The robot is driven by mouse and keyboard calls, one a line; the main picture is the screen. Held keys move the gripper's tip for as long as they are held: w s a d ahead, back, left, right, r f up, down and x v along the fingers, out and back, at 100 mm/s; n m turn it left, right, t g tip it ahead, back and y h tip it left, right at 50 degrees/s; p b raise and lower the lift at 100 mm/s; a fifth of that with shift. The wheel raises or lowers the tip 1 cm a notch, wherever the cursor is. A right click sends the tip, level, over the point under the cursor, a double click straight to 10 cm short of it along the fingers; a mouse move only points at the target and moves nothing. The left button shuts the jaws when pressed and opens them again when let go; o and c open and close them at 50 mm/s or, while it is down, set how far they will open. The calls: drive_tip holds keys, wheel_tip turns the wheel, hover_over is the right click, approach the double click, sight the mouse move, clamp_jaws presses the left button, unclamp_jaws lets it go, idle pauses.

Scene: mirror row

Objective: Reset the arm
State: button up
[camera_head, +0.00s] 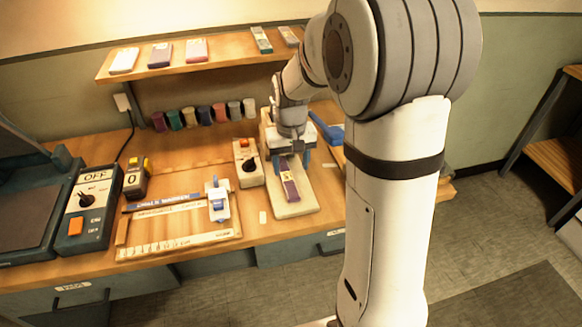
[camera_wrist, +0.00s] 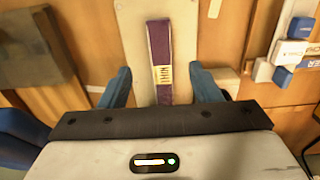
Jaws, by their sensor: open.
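My gripper (camera_head: 292,163) is over the workbench, pointing down above a pale board (camera_head: 296,208). In the wrist view its two blue fingers (camera_wrist: 162,86) are spread wide with nothing held between them. A dark purple strip (camera_head: 291,190) with a pale, printed label lies on the board. In the wrist view the strip (camera_wrist: 159,42) runs between the fingers, with a gap on each side. I cannot tell how high the fingertips are above the board. My arm hides part of the bench's right side.
A box with a dark knob (camera_head: 248,165) stands close left of the gripper. Left of it are a white-and-blue sliding block (camera_head: 217,200), a ruler board (camera_head: 180,244) and an OFF switch box (camera_head: 88,208). Several coloured rolls (camera_head: 205,114) line the back under a shelf (camera_head: 215,55).

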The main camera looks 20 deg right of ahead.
idle(0.3)
drive_tip(key=s+r+t+p, duration=0.1)
drive_tip(key=s+r, duration=0.3)
drive_tip(key=s, duration=0.5)
drive_tip(key=s+r+t+p, duration=0.1)
drive_tip(key=s+r, duration=0.4)
drive_tip(key=s, duration=0.5)
drive_tip(key=shift+s+r+t, duration=0.2)
drive_tip(key=shift+s+t, duration=0.1)
